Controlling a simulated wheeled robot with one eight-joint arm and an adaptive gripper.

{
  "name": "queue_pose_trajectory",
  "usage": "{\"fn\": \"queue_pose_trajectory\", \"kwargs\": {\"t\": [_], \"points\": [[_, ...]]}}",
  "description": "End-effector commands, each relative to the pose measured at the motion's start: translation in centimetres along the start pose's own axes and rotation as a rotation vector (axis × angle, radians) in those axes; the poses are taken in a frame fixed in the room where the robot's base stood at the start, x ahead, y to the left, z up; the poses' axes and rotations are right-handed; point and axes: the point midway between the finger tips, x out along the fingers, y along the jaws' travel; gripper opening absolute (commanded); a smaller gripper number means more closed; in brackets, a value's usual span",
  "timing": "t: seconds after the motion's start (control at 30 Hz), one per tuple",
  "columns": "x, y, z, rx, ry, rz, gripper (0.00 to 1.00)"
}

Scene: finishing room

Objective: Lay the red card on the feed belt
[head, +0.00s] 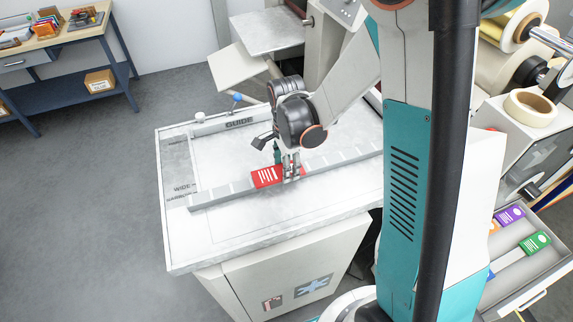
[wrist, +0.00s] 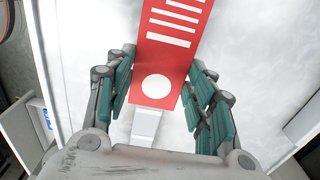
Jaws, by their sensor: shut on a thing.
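The red card (head: 267,177) has white stripes and shows in the head view over the long grey bar on the white machine top (head: 240,222). In the wrist view the red card (wrist: 155,87) shows a white disc, and a pale grey strip sticks out below it. My gripper (head: 290,172) is shut on the card, with its green-padded fingers (wrist: 160,75) on either side of it. No part is plainly marked as the feed belt. I cannot tell whether the card touches the surface below.
The grey bar (head: 220,193) crosses the top, near "WIDE" lettering at the left. A "GUIDE" bar (head: 215,127) with a blue knob lies behind. An open drawer (head: 530,272) at right holds purple and green cards. A workbench (head: 55,45) stands at back left.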

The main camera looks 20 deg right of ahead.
Motion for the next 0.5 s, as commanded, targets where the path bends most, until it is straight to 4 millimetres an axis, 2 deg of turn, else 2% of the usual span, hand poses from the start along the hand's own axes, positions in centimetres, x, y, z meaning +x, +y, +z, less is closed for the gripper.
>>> {"fn": "queue_pose_trajectory", "kwargs": {"t": [0.17,0.2,0.27,0.5], "points": [[0.37,-0.01,0.00,0.000,0.000,0.000,0.34],[0.28,-0.01,0.00,0.000,0.000,0.000,0.56],[0.24,-0.01,0.00,0.000,0.000,0.000,0.69],[0.22,-0.02,0.00,0.000,0.000,0.000,0.69]]}}
